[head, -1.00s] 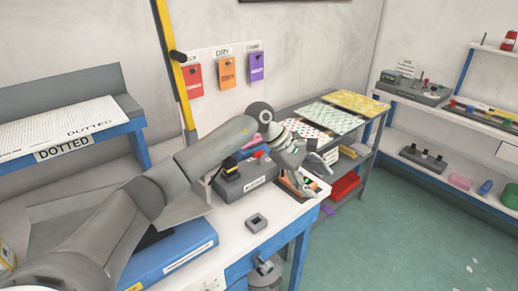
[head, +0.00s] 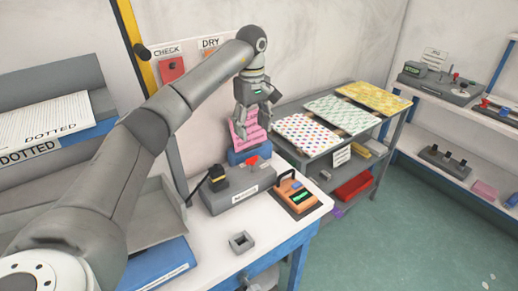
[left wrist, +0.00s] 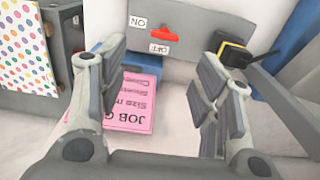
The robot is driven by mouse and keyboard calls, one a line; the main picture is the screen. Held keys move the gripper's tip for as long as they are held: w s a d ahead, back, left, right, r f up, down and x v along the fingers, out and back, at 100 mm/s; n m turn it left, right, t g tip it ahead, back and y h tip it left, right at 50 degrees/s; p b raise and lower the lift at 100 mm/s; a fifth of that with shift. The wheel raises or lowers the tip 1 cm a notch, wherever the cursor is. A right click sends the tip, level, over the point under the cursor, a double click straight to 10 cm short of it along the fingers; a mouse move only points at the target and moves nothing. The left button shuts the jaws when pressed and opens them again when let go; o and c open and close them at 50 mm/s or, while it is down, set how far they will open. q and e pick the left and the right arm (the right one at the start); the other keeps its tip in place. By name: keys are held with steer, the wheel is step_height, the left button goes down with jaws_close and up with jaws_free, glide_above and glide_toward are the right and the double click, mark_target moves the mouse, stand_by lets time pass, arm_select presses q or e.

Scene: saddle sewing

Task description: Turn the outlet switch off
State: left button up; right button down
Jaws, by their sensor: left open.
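The outlet box (head: 238,188) is a grey block on the white table. Its red switch (head: 252,161) sits near the right end. In the left wrist view the red switch (left wrist: 165,35) lies between an ON label (left wrist: 139,22) and an OFF label (left wrist: 159,48); which way it is set is hard to tell. A black and yellow plug (head: 217,178) is at the box's left end. My left gripper (head: 244,124) is open and empty, pointing down above and behind the switch, apart from it, in front of a pink job card (head: 252,130). My right gripper is out of view.
An orange handheld device (head: 292,192) stands right of the box. A small grey square holder (head: 242,242) lies in front. A shelf with patterned sheets (head: 308,136) is to the right. The front table top is mostly clear.

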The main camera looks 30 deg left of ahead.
arm_select(q)
steer(key=p, duration=0.1)
glide_above(252, 158)
step_height(252, 158, down, 6)
steer(key=shift+s+r, duration=0.15)
steer(key=shift+r, duration=0.05)
steer(key=f, duration=0.3)
steer(key=shift+w+p, duration=0.2)
steer(key=shift+p, duration=0.15)
steer(key=shift+f, duration=0.65)
steer(key=shift+c, duration=0.3)
steer(key=c, duration=0.9)
jaws_close()
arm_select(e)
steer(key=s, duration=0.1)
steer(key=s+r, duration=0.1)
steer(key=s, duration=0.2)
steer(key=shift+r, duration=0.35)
